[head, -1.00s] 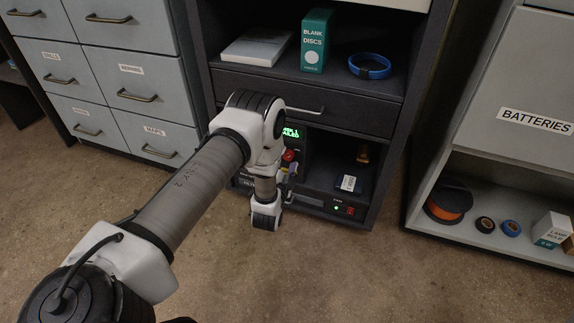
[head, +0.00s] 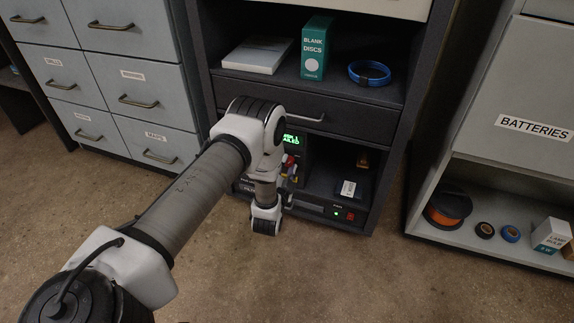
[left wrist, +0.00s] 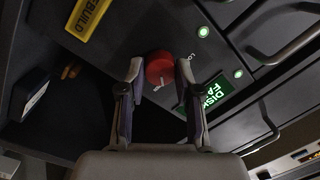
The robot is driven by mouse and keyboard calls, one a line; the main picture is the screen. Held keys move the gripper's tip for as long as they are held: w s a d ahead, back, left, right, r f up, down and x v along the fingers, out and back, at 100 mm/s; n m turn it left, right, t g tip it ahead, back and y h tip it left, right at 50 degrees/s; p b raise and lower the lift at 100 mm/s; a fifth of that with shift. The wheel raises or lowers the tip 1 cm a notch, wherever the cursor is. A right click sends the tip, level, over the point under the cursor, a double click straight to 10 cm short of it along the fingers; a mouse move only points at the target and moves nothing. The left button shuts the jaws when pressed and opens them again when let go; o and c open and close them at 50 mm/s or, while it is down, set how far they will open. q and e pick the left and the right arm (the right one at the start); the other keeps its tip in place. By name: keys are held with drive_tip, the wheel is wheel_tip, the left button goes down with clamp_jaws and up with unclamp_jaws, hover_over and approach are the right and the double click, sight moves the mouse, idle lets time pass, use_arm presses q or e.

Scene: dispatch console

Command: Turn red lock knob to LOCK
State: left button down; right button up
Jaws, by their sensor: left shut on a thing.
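The red lock knob (left wrist: 159,68) sits between the fingertips of my left gripper (left wrist: 160,76) in the left wrist view. The gripper is shut on it, with one finger on each side. A short pale mark shows at the knob's lower edge. In the head view a bit of the red knob (head: 289,159) shows beside my wrist, below a lit green display (head: 293,140). My arm hides much of the panel there. My right gripper is not in view.
The console cabinet (head: 305,119) has a drawer with a bar handle above the panel bay. A yellow "REBUILD" label (left wrist: 87,17) and green lights (left wrist: 203,32) are near the knob. A red switch (head: 350,216) is low on the right. The floor in front is clear.

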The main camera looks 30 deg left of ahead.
use_arm(q)
drive_tip(key=n+p, duration=0.2)
drive_tip(key=n, duration=0.1)
drive_tip(key=shift+r, duration=0.2)
drive_tip(key=n+p, duration=0.2)
drive_tip(key=n, duration=0.2)
drive_tip(key=n+h+p, duration=0.1)
drive_tip(key=n, duration=0.3)
drive_tip(key=shift+a+n, duration=0.1)
drive_tip(key=shift+n, duration=0.2)
drive_tip(key=n, duration=0.3)
drive_tip(key=shift+f+n+h, duration=0.1)
drive_tip(key=shift+n+h, duration=0.3)
drive_tip(key=shift+p, duration=0.3)
drive_tip(key=c, duration=0.8)
unclamp_jaws()
drive_tip(key=shift+s, duration=0.15)
